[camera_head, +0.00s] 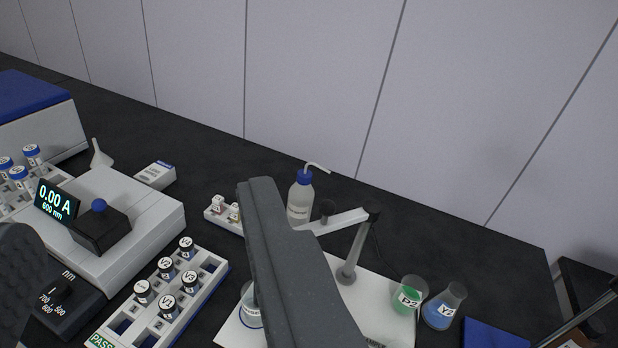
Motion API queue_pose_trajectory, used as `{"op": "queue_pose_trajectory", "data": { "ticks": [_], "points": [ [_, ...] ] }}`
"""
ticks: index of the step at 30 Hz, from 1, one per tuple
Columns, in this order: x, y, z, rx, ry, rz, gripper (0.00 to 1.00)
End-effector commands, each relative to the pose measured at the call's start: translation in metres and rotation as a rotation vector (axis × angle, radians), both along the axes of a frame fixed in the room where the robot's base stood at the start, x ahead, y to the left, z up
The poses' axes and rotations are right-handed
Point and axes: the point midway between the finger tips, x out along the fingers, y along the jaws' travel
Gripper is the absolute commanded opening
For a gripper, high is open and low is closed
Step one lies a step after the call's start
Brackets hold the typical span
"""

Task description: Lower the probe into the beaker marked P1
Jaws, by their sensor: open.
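My gripper (138,215) is open, with one dark finger at the left edge and the other large across the middle. Behind the middle finger is a probe stand with a grey post (356,250) and a pale arm (338,220) reaching left. The probe itself is hidden or cannot be made out. A clear beaker (247,312) shows partly at the left side of the finger; its label is too covered to read. Another beaker (408,296), with green liquid and a label that looks like P2 or D2, stands right of the post. I cannot tell which is P1.
A spectrophotometer (140,215) and a rack (205,290) of capped vials stand at left. A wash bottle (300,198) and a small vial holder (217,217) are behind the finger. A blue flask (444,306) stands right of the green beaker. Black bench is clear toward the back right.

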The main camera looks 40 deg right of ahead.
Motion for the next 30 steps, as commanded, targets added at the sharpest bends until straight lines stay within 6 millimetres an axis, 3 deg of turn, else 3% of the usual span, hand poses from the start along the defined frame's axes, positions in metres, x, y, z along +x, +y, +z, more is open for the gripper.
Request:
{"op": "queue_pose_trajectory", "data": {
  "ticks": [3,7,15,21,26,30],
  "points": [
    [0.035,-0.039,-0.044,-0.028,-0.013,-0.009,0.52],
    [0.060,-0.071,-0.096,-0.038,-0.036,0.017,0.52],
    [0.071,-0.108,-0.196,0.029,-0.085,0.118,0.52],
    [0.065,-0.114,-0.231,0.085,-0.114,0.164,0.52],
    [0.068,-0.114,-0.236,0.096,-0.124,0.176,0.52],
    [0.083,-0.115,-0.235,0.093,-0.126,0.176,0.52]
  ]
}}
